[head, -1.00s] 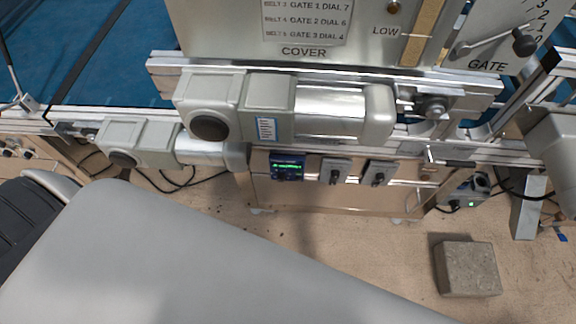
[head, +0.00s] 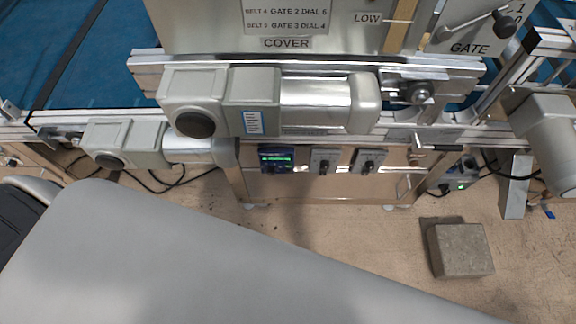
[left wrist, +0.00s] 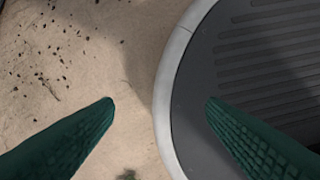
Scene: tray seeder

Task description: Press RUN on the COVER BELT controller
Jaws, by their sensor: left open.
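In the head view a small dark controller with a green lit display (head: 276,159) sits on the front of the metal frame below the COVER sign (head: 287,43). Its buttons are too small to read, and I cannot tell whether it is the COVER BELT controller. Two grey boxes with dark knobs, one (head: 323,162) and another (head: 369,161), sit to its right. My left gripper (left wrist: 160,103) shows only in the left wrist view, open and empty, with its green fingers apart above the floor and the edge of a dark ribbed surface. My right gripper is not in view.
A grey motor unit (head: 270,103) juts out above the controller. A concrete block (head: 460,250) lies on the floor at the right. Cables hang at the left below the frame. A grey, rounded part of mine covers the lower left of the head view.

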